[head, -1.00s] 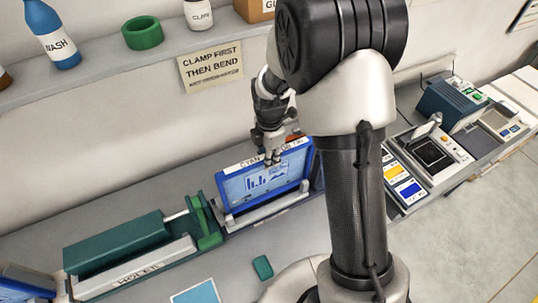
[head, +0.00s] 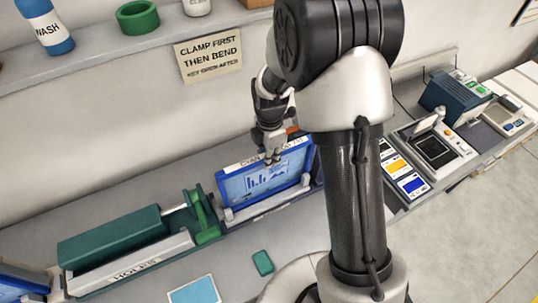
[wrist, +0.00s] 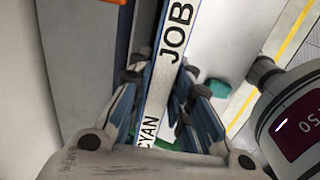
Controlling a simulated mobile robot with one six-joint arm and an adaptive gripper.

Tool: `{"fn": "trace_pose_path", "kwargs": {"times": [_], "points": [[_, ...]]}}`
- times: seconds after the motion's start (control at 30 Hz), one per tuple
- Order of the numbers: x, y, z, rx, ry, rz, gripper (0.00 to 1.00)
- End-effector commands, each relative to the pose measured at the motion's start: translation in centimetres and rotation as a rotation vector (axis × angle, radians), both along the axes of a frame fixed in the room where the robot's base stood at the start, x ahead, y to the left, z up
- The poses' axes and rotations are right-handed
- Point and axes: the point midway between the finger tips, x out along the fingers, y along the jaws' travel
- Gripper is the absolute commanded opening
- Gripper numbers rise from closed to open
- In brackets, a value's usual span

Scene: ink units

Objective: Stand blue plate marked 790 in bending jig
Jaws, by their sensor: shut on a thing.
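The blue plate (head: 264,183) stands almost upright in the head view, with a pale picture panel and a white label strip along its top edge. The strip reads CYAN and JOB in the wrist view (wrist: 168,62); its number is not legible. My gripper (head: 272,156) is shut on the plate's top edge, its fingers on either side of the strip in the wrist view (wrist: 160,95). The plate's lower edge is behind the grey front bar of the bending jig (head: 268,204), so I cannot tell whether it is fully seated.
A green clamp device (head: 110,236) adjoins the jig on the left. A small green block (head: 263,262) and a light blue card (head: 195,291) lie in front. My arm hides the bench right of the plate. Ink trays (head: 404,177) and instruments stand farther right.

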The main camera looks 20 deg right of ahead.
Motion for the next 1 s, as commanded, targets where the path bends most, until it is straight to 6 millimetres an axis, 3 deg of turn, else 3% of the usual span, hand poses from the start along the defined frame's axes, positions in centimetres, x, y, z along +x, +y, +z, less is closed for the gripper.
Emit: {"fn": "trace_pose_path", "kwargs": {"times": [0.47, 0.5, 0.8, 1.0], "points": [[0.01, 0.0, -0.5, 0.0, 0.0, 0.0, 0.0], [0.0, -0.01, -0.51, 0.0, 0.0, 0.0, 0.22], [0.0, 0.0, -0.49, 0.0, 0.0, 0.0, 0.42], [0.0, 0.0, -0.48, 0.0, 0.0, 0.0, 0.43]]}}
